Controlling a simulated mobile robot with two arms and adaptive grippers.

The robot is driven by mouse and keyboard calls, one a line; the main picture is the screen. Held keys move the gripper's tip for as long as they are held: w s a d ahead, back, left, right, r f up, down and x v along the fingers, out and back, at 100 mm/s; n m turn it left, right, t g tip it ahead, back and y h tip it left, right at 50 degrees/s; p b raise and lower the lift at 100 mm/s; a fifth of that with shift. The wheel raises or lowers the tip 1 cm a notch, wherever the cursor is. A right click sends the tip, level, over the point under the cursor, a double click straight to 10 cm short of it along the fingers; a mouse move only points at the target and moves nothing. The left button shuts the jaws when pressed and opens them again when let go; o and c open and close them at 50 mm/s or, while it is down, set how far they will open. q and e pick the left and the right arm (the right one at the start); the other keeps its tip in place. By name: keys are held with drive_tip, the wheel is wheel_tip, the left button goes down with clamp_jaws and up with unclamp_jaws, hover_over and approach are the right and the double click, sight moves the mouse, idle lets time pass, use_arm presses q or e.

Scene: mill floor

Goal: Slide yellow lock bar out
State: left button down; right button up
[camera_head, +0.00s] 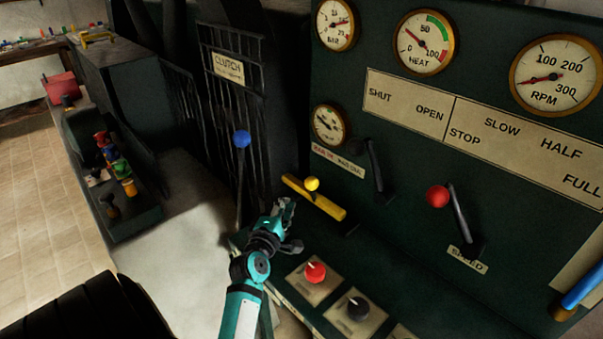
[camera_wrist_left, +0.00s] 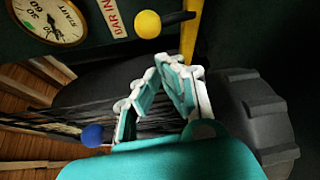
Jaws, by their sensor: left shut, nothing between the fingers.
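The yellow lock bar (camera_head: 329,206) lies slanted across the front of the dark green control panel, below a small gauge. A yellow ball knob (camera_head: 312,184) shows at the bar. In the left wrist view the yellow knob (camera_wrist_left: 148,23) is on a short dark stem, and part of the yellow bar (camera_wrist_left: 189,42) shows beside it. My left gripper (camera_head: 286,222) is at the left and just below the bar, shut and empty. In the left wrist view its fingers (camera_wrist_left: 177,85) point up towards the bar. I cannot tell whether they touch it. My right gripper is not in view.
A blue-knobbed clutch lever (camera_head: 241,141) stands left of my gripper. A red knob (camera_head: 314,271) and a black knob (camera_head: 357,307) sit on the ledge below. A red-knobbed speed lever (camera_head: 438,196) is to the right.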

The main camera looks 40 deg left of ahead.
use_arm(q)
drive_tip(key=shift+s+a+r, duration=0.1)
drive_tip(key=shift+r, duration=0.15)
drive_tip(key=shift+s, duration=0.1)
drive_tip(key=shift+r, duration=0.1)
drive_tip(key=x, duration=1)
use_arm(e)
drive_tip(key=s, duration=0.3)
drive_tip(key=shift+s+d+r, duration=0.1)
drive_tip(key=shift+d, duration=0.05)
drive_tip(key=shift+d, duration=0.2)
